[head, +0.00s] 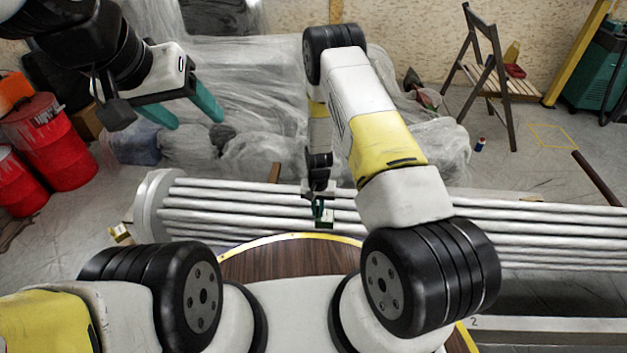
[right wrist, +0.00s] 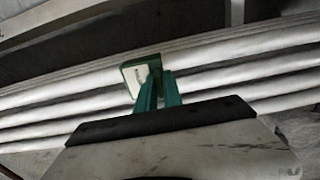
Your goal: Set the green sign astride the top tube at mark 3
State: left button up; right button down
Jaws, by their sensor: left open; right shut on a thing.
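The green sign (head: 325,219) is small, with a pale face, and is held in my right gripper (head: 319,203) over the bundle of silver tubes (head: 240,200). In the right wrist view the sign (right wrist: 136,74) shows a white patch and a green edge between the fingertips (right wrist: 158,82), in front of the tubes (right wrist: 220,75). I cannot tell whether it touches a tube or sits astride one. Mark 3 is not readable in either view. My left gripper (head: 192,110) is open and empty, high at the left, away from the tubes.
A pale strip with a printed 2 (head: 474,323) lies at the lower right. A small yellowish block (head: 120,233) is by the tubes' left end. Red drums (head: 50,140) stand left, plastic-wrapped goods (head: 250,120) behind, a folding chair (head: 490,75) at back right.

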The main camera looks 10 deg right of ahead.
jog(key=shift+f, duration=2.3)
jog(key=c, duration=1.4)
grip_release()
jog(key=shift+r, duration=0.1)
